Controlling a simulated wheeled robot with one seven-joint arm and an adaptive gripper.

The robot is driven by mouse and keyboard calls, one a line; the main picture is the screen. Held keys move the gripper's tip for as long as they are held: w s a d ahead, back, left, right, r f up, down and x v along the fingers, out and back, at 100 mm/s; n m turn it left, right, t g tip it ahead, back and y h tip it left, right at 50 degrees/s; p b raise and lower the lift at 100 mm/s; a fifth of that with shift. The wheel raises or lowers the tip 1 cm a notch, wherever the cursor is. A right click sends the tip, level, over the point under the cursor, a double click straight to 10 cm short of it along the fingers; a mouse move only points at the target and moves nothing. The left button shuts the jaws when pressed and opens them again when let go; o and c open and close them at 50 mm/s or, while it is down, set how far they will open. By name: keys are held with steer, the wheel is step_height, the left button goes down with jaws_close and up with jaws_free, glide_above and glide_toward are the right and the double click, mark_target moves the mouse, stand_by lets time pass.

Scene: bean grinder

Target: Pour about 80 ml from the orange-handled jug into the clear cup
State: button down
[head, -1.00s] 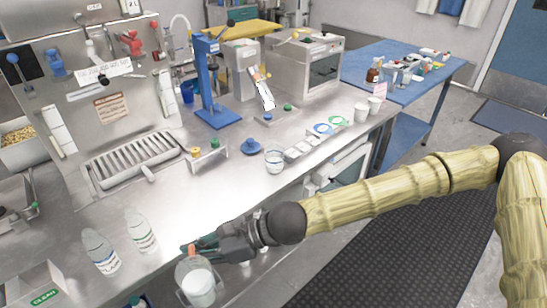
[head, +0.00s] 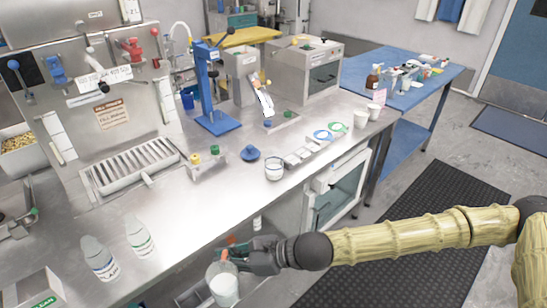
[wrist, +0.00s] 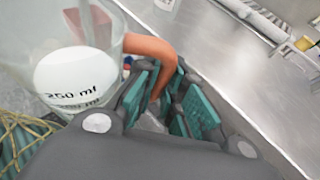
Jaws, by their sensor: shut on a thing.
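My gripper (head: 238,254) is shut on the orange handle (wrist: 155,50) of the clear jug (head: 223,285). The jug is held roughly upright in front of the counter's front edge. In the wrist view the jug (wrist: 70,60) fills the upper left and shows a "250 ml" mark on a white patch. Its lower part looks white in the head view; I cannot tell liquid from label there. A clear cup (head: 274,168) stands upright on the counter, farther back and to the right of the jug, apart from my gripper.
Two labelled bottles (head: 139,233) (head: 99,259) stand on the counter at the left. White cups (head: 361,118) stand farther right. The counter between bottles and cup is bare.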

steer(key=w+d+f+m+t+h, duration=0.2)
steer(key=w+d+m+t+h, duration=0.4)
steer(key=d, duration=0.5)
steer(key=w+d+f+m+t+h, duration=0.3)
steer(key=w+d+m+t, duration=0.2)
steer(key=w+d+m, duration=0.45)
steer(key=d+r+h, duration=0.3)
steer(key=d+h, duration=0.1)
steer(key=d, duration=0.5)
step_height(320, 180, up, 8)
steer(key=a+p, duration=0.2)
steer(key=p, duration=0.6)
steer(key=shift+w+a+p, duration=0.15)
steer(key=shift+a+p, duration=0.1)
steer(key=shift+p, duration=0.05)
steer(key=shift+a+f+m, duration=0.1)
steer(key=shift+m, duration=0.15)
steer(key=shift+d, duration=0.35)
